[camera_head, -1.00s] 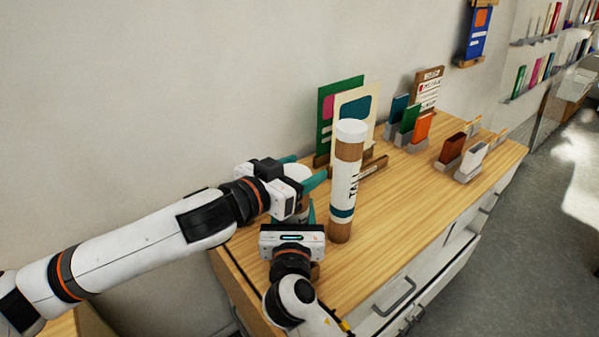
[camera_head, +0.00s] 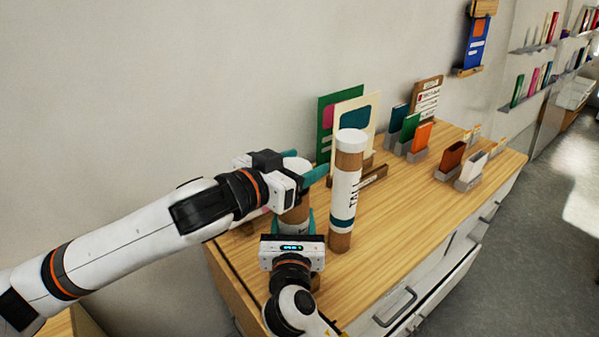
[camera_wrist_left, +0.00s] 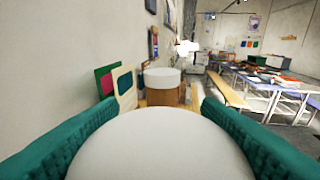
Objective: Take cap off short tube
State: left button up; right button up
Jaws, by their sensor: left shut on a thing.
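The short tube (camera_head: 295,214) is a brown cylinder standing upright on the wooden table, partly hidden by my arms. Its white cap (camera_head: 297,164) is between the teal fingers of my left gripper (camera_head: 303,167), which is shut on it. The cap fills the lower middle of the left wrist view (camera_wrist_left: 160,145), with a finger on each side. Whether a gap separates cap and tube is hidden. My right gripper (camera_head: 293,222) has its fingers on both sides of the tube's body, lower down, and looks shut on it.
The tall tube (camera_head: 343,205), with a white cap, stands close to the right of the short tube. Cards (camera_head: 352,110) stand behind it, and small holders with coloured cards (camera_head: 422,137) stand farther right. The table's front right is clear.

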pick_arm(q)
jog(key=shift+r, duration=1.2)
pick_arm(e)
jog(key=o, duration=1.5)
jog(key=shift+c, duration=0.2)
pick_arm(q)
jog(key=shift+f, duration=0.1)
pick_arm(e)
jog(key=shift+s, duration=0.1)
